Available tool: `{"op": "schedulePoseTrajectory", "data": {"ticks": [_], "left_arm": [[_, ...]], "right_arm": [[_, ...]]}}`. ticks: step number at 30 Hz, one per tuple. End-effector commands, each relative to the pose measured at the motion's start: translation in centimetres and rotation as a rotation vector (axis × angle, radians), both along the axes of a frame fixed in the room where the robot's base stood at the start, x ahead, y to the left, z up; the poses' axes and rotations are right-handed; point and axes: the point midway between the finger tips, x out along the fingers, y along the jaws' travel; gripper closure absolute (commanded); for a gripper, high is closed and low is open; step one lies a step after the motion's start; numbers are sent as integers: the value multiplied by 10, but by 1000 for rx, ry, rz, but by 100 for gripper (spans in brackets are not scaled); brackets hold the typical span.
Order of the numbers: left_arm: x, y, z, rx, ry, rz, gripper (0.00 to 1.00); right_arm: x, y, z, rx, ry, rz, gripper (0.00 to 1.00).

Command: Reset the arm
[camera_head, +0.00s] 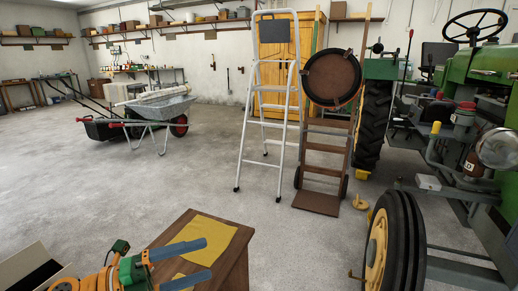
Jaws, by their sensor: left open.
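My left gripper (207,258) shows at the bottom left of the head view, at the end of my orange and green arm. Its two blue fingers are apart and point right, with nothing visible between them. It appears over or in front of a small brown wooden table (233,274). A yellow cloth (208,240) lies on the tabletop, partly hidden behind the fingers. I cannot tell the height of the fingers above the cloth. My right gripper is not in view.
An open box (36,266) is at the bottom left corner. A green tractor (492,62) with a front wheel (396,243) takes up the right. A stepladder (250,113) and a hand truck (319,200) stand ahead. A wheelbarrow (165,107) is further left. The concrete floor between is clear.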

Motion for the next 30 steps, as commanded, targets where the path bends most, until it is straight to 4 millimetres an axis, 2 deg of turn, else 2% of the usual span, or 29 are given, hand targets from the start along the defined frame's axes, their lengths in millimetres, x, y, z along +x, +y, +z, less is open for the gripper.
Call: {"op": "schedulePoseTrajectory", "data": {"ticks": [1, 2, 3, 4, 5, 6, 8, 9, 10, 11, 12, 14, 15, 18, 21, 24, 30], "left_arm": [[25, 14, 20, -184, 148, 159, 0], [40, 28, 9, -286, 247, 279, 0], [52, 47, -16, -397, 384, 441, 0], [54, 61, -41, -461, 489, 563, 0], [51, 75, -70, -508, 595, 683, 0], [39, 89, -109, -554, 731, 830, 0], [7, 103, -164, -583, 915, 1021, 0], [-20, 107, -195, -585, 1026, 1132, 0], [-42, 109, -216, -581, 1108, 1210, 0], [-67, 110, -235, -573, 1189, 1284, 0], [-101, 108, -257, -553, 1293, 1377, 0], [-157, 103, -282, -512, 1444, 1505, 0], [-193, 98, -294, -480, 1537, 1581, 0], [-272, 82, -310, -397, 1729, 1723, 0], [-322, 70, -315, -331, 1848, 1807, 0], [-345, 64, -317, -300, 1903, 1842, 0], [-348, 64, -319, -295, 1908, 1847, 0]], "right_arm": [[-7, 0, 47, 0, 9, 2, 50], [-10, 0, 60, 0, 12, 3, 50], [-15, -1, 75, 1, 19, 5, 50], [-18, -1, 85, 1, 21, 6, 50], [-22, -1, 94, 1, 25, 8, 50], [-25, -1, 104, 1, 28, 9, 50], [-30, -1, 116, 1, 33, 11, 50], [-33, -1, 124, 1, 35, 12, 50], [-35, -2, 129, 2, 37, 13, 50], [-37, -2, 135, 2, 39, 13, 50], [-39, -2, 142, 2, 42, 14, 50], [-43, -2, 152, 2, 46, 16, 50], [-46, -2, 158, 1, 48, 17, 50], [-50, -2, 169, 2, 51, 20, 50], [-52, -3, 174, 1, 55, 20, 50], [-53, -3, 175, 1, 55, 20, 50], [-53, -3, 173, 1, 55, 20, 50]]}}
